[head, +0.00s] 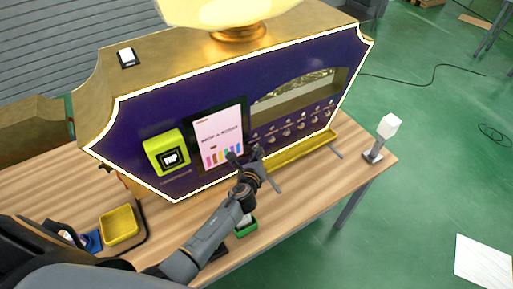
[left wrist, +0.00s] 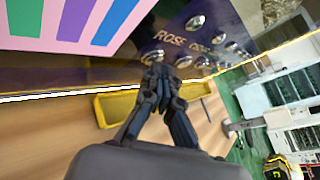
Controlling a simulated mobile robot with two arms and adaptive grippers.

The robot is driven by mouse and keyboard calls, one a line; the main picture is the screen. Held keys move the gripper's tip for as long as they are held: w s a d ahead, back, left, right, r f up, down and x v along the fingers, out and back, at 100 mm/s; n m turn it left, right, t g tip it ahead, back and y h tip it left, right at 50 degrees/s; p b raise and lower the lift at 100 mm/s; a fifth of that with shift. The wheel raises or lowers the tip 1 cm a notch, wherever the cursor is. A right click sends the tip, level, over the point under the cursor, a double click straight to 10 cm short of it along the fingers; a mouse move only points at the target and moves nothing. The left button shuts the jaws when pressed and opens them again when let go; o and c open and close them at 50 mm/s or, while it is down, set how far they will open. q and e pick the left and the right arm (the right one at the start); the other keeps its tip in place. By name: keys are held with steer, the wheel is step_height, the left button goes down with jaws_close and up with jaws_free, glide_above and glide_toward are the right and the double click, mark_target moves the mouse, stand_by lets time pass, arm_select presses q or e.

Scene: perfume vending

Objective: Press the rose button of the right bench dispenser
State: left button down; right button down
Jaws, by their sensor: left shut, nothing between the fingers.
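The dispenser (head: 180,105) is a dark purple machine with gold trim on a wooden bench. Its rows of round silver buttons (head: 301,124) sit right of the lit screen (head: 218,138). In the left wrist view, the ROSE label (left wrist: 171,39) is readable, with a silver button (left wrist: 150,56) just below it, partly behind my fingertips. My left gripper (head: 257,156) is shut and empty, its tips at the lower left of the button panel. In the left wrist view the left gripper (left wrist: 156,75) covers part of the panel; I cannot tell whether it touches the button.
A yellow tray ledge (head: 300,152) runs under the buttons, close below my gripper. A yellow-green card reader (head: 167,152) is left of the screen. A white block on a stand (head: 388,126) stands at the bench's right end. A small yellow bin (head: 119,223) sits at left.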

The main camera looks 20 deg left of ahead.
arm_select(q)
steer(key=shift+w+a, duration=0.1)
steer(key=shift+a, duration=0.1)
stand_by(0.3)
steer(key=shift+d, duration=0.1)
steer(key=shift+s+d, duration=0.55)
steer(key=shift+d, duration=0.1)
steer(key=s+d, duration=0.1)
steer(key=d, duration=0.1)
steer(key=s+d, duration=0.2)
stand_by(0.4)
steer(key=shift+r, duration=0.15)
stand_by(0.5)
